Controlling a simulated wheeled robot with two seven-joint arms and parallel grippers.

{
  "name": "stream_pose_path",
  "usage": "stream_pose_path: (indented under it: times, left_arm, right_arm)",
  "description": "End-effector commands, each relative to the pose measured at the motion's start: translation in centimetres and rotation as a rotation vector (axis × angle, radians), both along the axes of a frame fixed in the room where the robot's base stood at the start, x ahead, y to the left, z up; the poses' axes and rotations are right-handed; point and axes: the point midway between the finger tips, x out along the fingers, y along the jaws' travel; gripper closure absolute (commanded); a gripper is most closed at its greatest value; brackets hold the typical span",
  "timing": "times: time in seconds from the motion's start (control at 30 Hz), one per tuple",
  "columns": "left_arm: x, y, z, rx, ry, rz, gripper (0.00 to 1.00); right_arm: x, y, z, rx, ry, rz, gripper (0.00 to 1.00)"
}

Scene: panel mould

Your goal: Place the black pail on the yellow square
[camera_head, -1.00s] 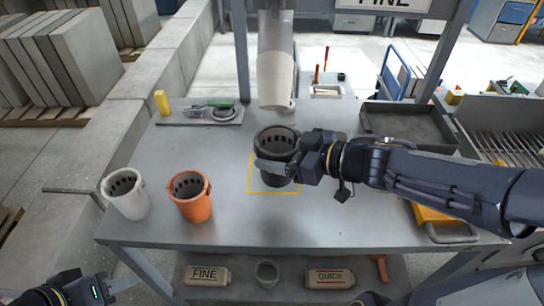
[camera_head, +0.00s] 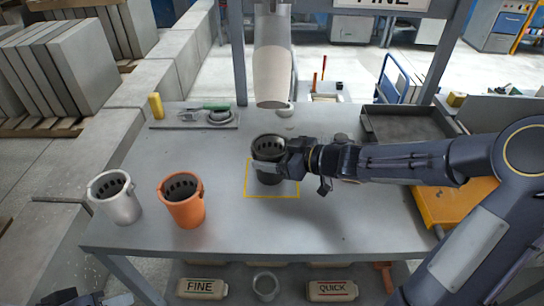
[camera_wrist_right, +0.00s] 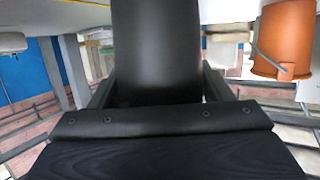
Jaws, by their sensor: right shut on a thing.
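The black pail (camera_head: 268,149) is upright at the middle of the table, over the back part of the yellow square (camera_head: 272,191). My right gripper (camera_head: 272,167) comes in from the right and is shut on the pail. The pail's lower front is partly hidden by the gripper, and I cannot tell whether its base touches the table. In the right wrist view the dark pail (camera_wrist_right: 157,50) fills the space between the fingers. My left gripper (camera_head: 118,299) is at the bottom left edge, low beside the table; its fingers are too cut off to judge.
A white pail (camera_head: 115,200) and an orange pail (camera_head: 183,205) stand at the left front of the table (camera_head: 330,220). A pale spout (camera_head: 272,70) hangs behind the black pail. A dark tray (camera_head: 400,123) is at the back right. A tool board (camera_head: 195,122) lies at back left.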

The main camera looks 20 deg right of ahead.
Motion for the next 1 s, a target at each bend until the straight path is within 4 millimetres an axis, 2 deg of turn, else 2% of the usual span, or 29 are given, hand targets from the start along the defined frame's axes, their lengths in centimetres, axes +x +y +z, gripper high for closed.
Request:
stream_pose_path:
  times: [0.33,0.37,0.5,0.87,1.0]
  left_arm:
    - [0.0,0.0,-0.1,0.0,0.0,0.0,0.64]
    - [0.0,0.0,-0.1,0.0,0.0,0.0,0.64]
    - [0.0,0.0,-0.1,0.0,0.0,0.0,0.64]
    - [0.0,0.0,0.2,0.0,0.0,0.0,0.64]
    - [0.0,0.0,0.9,0.0,0.0,0.0,0.64]
  right_arm:
    - [0.0,0.0,-0.3,0.001,0.0,0.001,0.51]
    - [0.0,0.0,-0.3,0.001,0.0,0.001,0.25]
    - [0.0,0.0,-0.2,0.001,-0.001,0.0,0.06]
    - [0.0,0.0,0.3,0.0,-0.002,-0.001,0.05]
    - [-1.2,-1.5,1.0,-0.003,-0.002,-0.005,0.05]
